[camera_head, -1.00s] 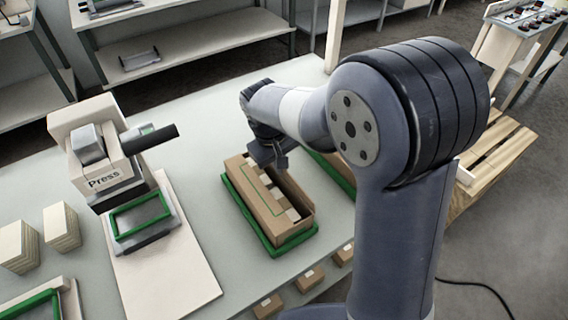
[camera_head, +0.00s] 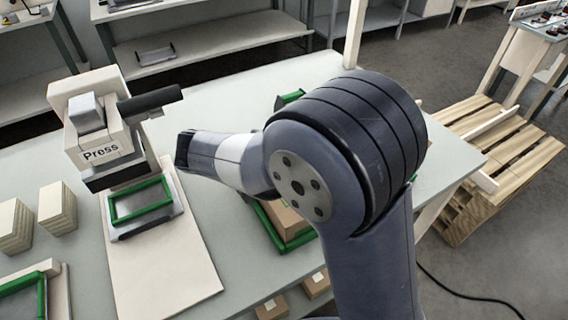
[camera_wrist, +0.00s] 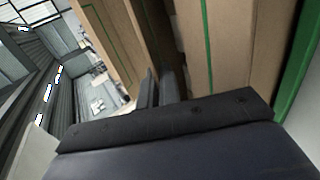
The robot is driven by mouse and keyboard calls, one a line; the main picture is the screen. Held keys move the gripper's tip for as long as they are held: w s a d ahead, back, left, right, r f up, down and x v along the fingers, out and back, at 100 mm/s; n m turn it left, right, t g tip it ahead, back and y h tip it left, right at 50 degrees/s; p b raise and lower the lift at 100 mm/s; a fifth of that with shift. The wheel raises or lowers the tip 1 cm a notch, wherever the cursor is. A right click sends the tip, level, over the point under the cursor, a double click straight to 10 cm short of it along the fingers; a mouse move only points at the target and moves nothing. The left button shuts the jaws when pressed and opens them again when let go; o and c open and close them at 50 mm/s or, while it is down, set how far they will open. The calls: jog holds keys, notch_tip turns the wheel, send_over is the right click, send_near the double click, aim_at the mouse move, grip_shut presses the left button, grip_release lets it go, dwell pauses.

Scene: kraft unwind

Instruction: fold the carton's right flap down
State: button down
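The brown carton (camera_head: 289,218) is mostly hidden behind my arm in the head view; only its near end shows, inside a green-rimmed holder (camera_head: 272,232). In the wrist view, a brown carton panel with a green line (camera_wrist: 245,55) fills the right side. Another brown panel with a green line (camera_wrist: 112,40) slants at upper left, with a narrow gap between them. I cannot tell which panel is the right flap. My gripper (camera_wrist: 160,88) has its dark fingers close together, with nothing seen between them, near the gap. Its contact with the carton is unclear. The head view does not clearly show the fingers.
The press (camera_head: 105,145) stands left of the carton, with a green frame (camera_head: 142,203) before it on a pale board (camera_head: 165,270). Stacked blocks (camera_head: 57,208) are at far left. A wooden pallet (camera_head: 500,165) is at right.

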jog(key=shift+f+h, duration=0.15)
jog(key=shift+h, duration=0.15)
dwell(0.4)
jog(key=c, duration=1.6)
grip_release()
jog(key=shift+c, duration=0.2)
